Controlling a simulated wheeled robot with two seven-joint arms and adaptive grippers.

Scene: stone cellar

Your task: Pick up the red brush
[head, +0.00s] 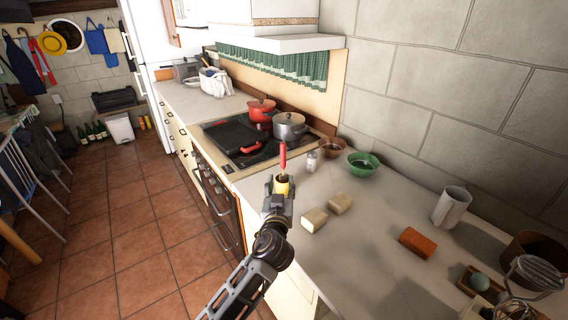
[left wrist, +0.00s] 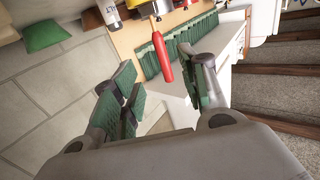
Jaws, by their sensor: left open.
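The red brush (head: 282,156) shows as an upright red handle near the counter's front edge, just beyond my left gripper (head: 280,194) in the head view. Its lower part is hidden by a yellow holder-like thing (head: 281,186) and the gripper. In the left wrist view the red handle (left wrist: 162,62) appears ahead, between the directions of the two green-padded fingers. My left gripper is open, with nothing between its fingers that I can make out. Whether a finger touches the handle, I cannot tell. My right gripper is in neither view.
Beyond stand a stove (head: 248,150) with a red pot (head: 261,110) and a grey pot (head: 289,128). A salt shaker (head: 311,161), green bowl (head: 363,164), two pale blocks (head: 314,219) and an orange brick-like block (head: 418,242) lie to the right. Counter between them is clear.

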